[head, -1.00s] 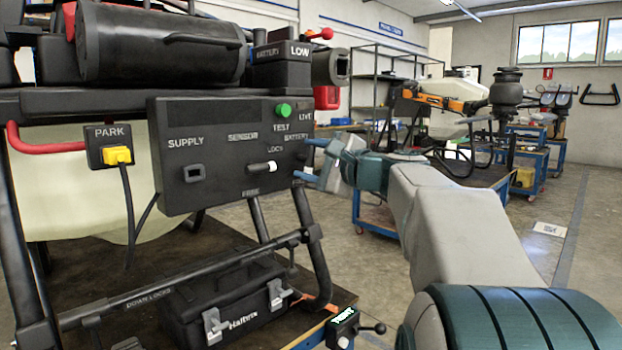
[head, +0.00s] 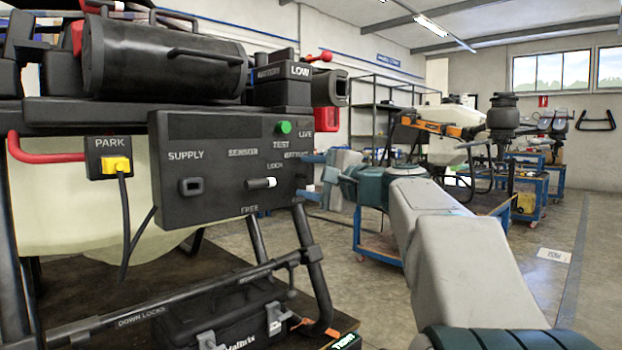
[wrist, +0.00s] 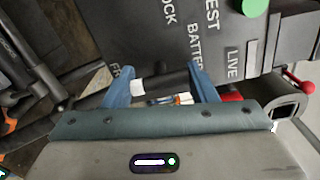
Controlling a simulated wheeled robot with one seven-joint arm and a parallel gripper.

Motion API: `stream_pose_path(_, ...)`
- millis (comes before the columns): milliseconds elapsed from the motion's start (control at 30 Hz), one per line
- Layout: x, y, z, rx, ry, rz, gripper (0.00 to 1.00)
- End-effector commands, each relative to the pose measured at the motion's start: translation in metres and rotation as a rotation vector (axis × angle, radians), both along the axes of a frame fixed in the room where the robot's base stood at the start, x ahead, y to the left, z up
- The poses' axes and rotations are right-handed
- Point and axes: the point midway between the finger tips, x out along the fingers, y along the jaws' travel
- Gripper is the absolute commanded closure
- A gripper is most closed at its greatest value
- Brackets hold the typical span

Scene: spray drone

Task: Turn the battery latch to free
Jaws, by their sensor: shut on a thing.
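The battery latch (head: 262,183) is a short black handle with a white end. It sits on the dark control panel (head: 215,190), between the LOCK and FREE labels and below the BATTERY label. In the head view it lies nearly level, its white end to the right. My gripper (head: 308,176) is at the panel's right side, its blue fingers one above the other. In the wrist view the fingers of my gripper (wrist: 160,82) are apart, with the latch (wrist: 165,83) between them, its white part by the left finger. The exact contact is hard to see.
A green TEST button (head: 284,127) and a supply socket (head: 190,187) are on the panel. A yellow plug (head: 116,165) with a cable sits at PARK. Frame legs and a black case (head: 235,325) stand below.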

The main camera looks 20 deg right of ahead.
Motion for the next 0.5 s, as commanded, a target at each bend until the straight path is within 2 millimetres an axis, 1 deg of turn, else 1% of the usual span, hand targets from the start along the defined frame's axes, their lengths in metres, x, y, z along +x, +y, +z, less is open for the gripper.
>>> stream_pose_path(33, -0.0001, -0.0005, 0.0, -0.003, -0.001, -0.001, 0.45)
stream_pose_path(100, -0.0001, -0.0005, 0.0, -0.002, -0.001, -0.001, 0.31)
stream_pose_path(367, -0.0004, -0.0003, 0.0002, -0.001, 0.0, -0.001, 0.31)
stream_pose_path(500, -0.0083, -0.0038, 0.0015, -0.001, -0.001, -0.002, 0.31)
